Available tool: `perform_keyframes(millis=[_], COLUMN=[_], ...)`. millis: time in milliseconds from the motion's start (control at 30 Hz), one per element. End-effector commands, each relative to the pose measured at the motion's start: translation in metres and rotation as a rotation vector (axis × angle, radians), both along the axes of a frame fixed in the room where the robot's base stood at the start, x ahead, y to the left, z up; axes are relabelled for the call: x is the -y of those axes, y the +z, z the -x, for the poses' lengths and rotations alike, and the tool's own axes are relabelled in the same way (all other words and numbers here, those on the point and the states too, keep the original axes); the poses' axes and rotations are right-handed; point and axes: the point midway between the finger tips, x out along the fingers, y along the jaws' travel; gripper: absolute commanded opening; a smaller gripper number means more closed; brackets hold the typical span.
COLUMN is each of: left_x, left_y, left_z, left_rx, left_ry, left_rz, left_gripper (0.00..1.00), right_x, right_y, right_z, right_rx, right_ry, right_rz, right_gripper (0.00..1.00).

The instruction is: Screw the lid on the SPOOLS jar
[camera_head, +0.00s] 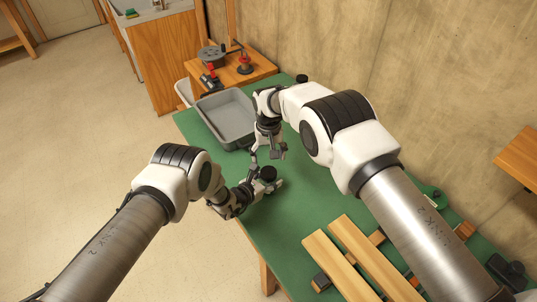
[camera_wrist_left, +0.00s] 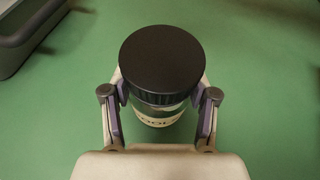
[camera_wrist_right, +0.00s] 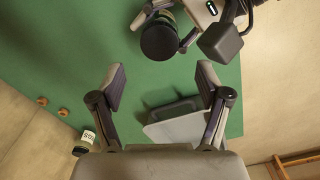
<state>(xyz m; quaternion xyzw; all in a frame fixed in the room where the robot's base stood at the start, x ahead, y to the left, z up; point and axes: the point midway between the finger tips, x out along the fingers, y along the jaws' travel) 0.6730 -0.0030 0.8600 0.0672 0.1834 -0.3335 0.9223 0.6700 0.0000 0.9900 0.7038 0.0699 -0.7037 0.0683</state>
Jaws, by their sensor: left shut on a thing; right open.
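The SPOOLS jar stands upright on the green table. Its clear body and part of the label (camera_wrist_left: 158,121) show below a wide black lid (camera_wrist_left: 162,58) in the left wrist view. The lid sits on the jar's mouth and looks level; how far it is threaded cannot be told. My left gripper (camera_head: 266,184) is shut around the jar's body, under the lid. My right gripper (camera_head: 266,156) is open and empty, pointing down beyond the jar. In the right wrist view, the lid (camera_wrist_right: 158,40) is at the top, outside the right fingers (camera_wrist_right: 162,80).
A grey tray (camera_head: 226,119) stands on the table behind the grippers. Wooden boards (camera_head: 340,262) lie at the front right. A wooden stand with tools (camera_head: 240,72) is at the back. The green top around the jar is mostly clear.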

Motion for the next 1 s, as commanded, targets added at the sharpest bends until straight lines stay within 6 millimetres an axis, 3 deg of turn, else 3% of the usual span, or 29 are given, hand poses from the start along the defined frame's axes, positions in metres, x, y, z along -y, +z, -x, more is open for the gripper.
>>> perform_keyframes(millis=[400,767,800,967,1000], left_x=[0.0,0.0,0.0,0.0,0.0], left_y=[0.0,0.0,0.0,0.0,0.0], left_z=[0.0,0.0,0.0,0.0,0.0], left_rx=[0.0,0.0,0.0,0.0,0.0], left_ry=[0.0,-0.001,-0.001,-0.001,-0.001], left_rz=[0.0,0.0,0.0,0.0,0.0], left_gripper=[0.0,0.0,0.0,0.0,0.0], right_x=[0.0,0.0,0.0,0.0,0.0], right_y=[-0.065,-0.074,-0.074,-0.074,-0.074], right_z=[0.001,0.001,0.001,0.001,0.001], right_rx=[0.0,0.0,0.0,0.0,0.0], right_ry=[0.001,0.001,0.001,0.002,0.002], right_rz=[-0.002,-0.001,-0.001,-0.001,-0.001], right_gripper=[0.76,0.76,0.73,0.16,0.14])
